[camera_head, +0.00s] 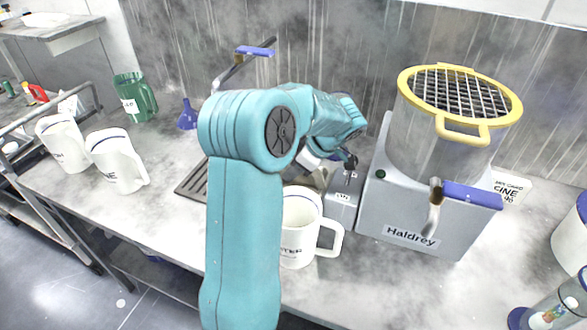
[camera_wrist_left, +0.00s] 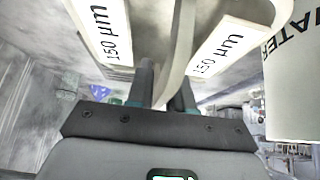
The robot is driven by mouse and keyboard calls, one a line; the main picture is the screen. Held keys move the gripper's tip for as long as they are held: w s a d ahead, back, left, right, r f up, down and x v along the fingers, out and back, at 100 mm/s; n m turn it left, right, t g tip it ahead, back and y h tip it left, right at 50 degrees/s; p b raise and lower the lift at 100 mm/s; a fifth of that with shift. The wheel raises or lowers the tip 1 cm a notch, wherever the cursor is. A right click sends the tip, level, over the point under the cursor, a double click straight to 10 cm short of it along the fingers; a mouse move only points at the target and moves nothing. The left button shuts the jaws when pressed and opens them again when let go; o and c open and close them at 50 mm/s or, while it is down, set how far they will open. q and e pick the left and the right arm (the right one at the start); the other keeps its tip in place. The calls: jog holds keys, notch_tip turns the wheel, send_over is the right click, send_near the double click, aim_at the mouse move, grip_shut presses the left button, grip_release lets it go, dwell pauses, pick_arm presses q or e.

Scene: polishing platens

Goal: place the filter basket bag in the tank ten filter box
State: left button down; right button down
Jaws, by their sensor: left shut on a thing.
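My left gripper (camera_head: 350,162) is at the end of the teal arm that crosses the middle of the head view. It is shut on a thin pale strap (camera_wrist_left: 178,50), which shows between the fingers (camera_wrist_left: 166,88) in the left wrist view. The strap seems to belong to a grey labelled piece (camera_head: 344,192), probably the filter basket bag, just below the gripper and beside the Haldrey machine. In the left wrist view, two pale panels marked "150 µm" flank the strap (camera_wrist_left: 232,48). I cannot make out the tank ten filter box for certain. My right gripper is not in view.
A grey Haldrey machine (camera_head: 375,215) carries a yellow-rimmed mesh basket (camera_head: 425,145) close right of the gripper. A white jug (camera_head: 300,250) stands close in front. White jugs (camera_head: 116,160), a green jug (camera_head: 135,97) and a blue funnel (camera_head: 188,115) stand left. A drain grille (camera_head: 192,182) lies behind my arm.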

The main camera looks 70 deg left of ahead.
pick_arm(q)
jog(key=shift+s+r, duration=0.1)
jog(key=shift+s, duration=0.1)
jog(key=c, duration=1)
grip_release()
jog(key=shift+w, duration=0.15)
